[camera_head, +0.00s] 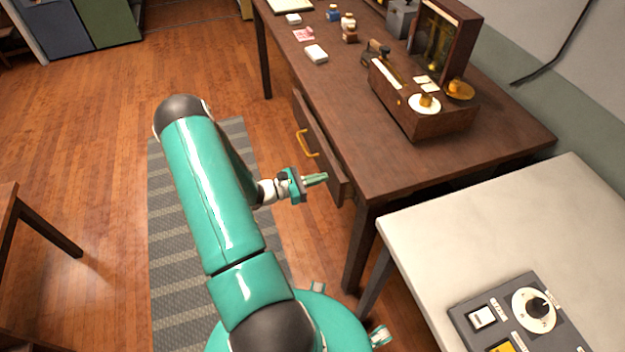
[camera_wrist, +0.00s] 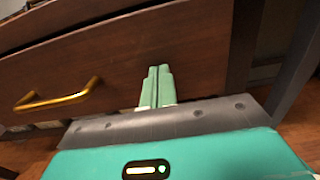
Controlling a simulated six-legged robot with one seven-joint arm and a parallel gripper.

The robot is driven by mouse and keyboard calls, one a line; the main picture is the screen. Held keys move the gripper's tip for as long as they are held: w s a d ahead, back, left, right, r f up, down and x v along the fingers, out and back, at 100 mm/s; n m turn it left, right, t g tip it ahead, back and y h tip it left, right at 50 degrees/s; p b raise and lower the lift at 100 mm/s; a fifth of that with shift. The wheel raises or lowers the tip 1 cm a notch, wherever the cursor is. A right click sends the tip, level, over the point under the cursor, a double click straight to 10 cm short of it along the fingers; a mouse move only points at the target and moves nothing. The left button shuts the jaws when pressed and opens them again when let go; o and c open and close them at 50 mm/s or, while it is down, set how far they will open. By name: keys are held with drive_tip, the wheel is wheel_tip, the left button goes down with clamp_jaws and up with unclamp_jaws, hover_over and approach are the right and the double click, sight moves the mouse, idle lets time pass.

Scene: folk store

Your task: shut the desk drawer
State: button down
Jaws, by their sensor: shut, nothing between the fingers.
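The dark wooden desk (camera_head: 400,165) has a drawer (camera_head: 325,163) on its long side, with a brass handle (camera_head: 306,143). The drawer front seems to stand slightly out from under the desktop edge. My gripper (camera_head: 324,178) is shut and empty, its fingers pointing at the near end of the drawer front, to the right of the handle. In the wrist view the shut fingers (camera_wrist: 157,72) lie before the drawer front (camera_wrist: 195,50), with the handle (camera_wrist: 58,99) at left. I cannot tell whether the fingertips touch the wood.
A wooden case (camera_head: 425,112) with an open lid stands on the desk, near small bottles and boxes. A pale table (camera_head: 510,215) with a dark control panel (camera_head: 515,318) stands at right, close to the desk leg (camera_head: 360,250). A striped rug (camera_head: 185,265) and open floor lie left.

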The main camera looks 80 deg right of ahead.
sight(332, 174)
drive_tip(key=x, duration=0.4)
drive_tip(key=shift+s+d, duration=0.1)
drive_tip(key=shift+s, duration=0.05)
drive_tip(key=shift+s+r, duration=0.1)
drive_tip(key=v, duration=1.4)
drive_tip(key=shift+w, duration=0.35)
